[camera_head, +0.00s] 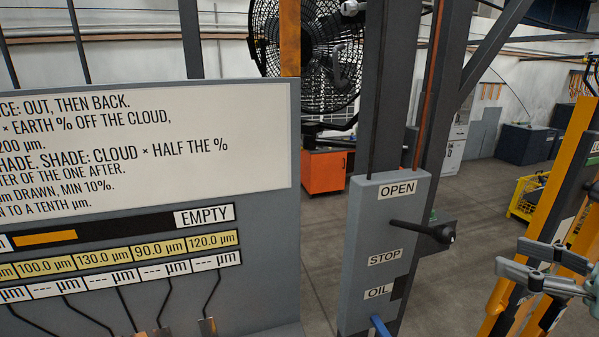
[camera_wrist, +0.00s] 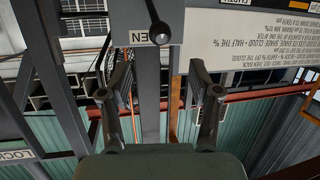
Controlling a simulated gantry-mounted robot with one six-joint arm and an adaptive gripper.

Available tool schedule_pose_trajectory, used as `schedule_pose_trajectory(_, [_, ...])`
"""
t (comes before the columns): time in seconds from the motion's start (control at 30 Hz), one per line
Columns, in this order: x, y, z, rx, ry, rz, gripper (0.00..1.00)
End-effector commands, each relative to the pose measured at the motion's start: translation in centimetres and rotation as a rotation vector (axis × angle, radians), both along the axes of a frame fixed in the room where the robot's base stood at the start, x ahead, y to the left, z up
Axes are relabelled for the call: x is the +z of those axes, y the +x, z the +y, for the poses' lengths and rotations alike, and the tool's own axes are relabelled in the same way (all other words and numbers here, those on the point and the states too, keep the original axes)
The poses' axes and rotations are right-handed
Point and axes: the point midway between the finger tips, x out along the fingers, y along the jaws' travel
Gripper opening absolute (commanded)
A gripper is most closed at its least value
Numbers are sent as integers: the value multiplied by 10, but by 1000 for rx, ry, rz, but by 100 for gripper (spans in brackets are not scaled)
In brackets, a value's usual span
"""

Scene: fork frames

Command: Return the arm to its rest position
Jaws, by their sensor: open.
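My gripper (camera_head: 512,256) is at the right edge of the head view, with its two grey fingers apart and nothing between them. In the wrist view my gripper (camera_wrist: 161,62) also shows spread fingers with an empty gap. A grey control box (camera_head: 364,250) carries the labels OPEN, STOP and OIL. A black lever (camera_head: 420,230) sticks out of it to the right, between OPEN and STOP. My gripper is to the right of the lever and apart from it. The lever's knob (camera_wrist: 159,33) shows at the top of the wrist view, beyond the fingers.
A grey panel (camera_head: 285,240) with a white text board (camera_head: 230,135) and yellow micrometre labels stands at left. Yellow-orange uprights (camera_head: 560,190) stand close behind my gripper. A blue handle (camera_head: 380,326) is below the OIL label. Open floor (camera_head: 460,215) lies behind the box.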

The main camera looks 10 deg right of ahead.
Motion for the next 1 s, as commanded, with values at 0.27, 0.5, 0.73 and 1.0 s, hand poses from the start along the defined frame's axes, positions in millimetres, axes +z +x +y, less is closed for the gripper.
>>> schedule_pose_trajectory(0.27, [-97,73,110,-46,42,121,63])
schedule_pose_trajectory(0.5, [-205,70,291,-167,42,233,63])
schedule_pose_trajectory(0.73, [-235,-2,375,-267,16,226,63])
schedule_pose_trajectory(1.0, [-235,-13,380,-287,13,217,63])
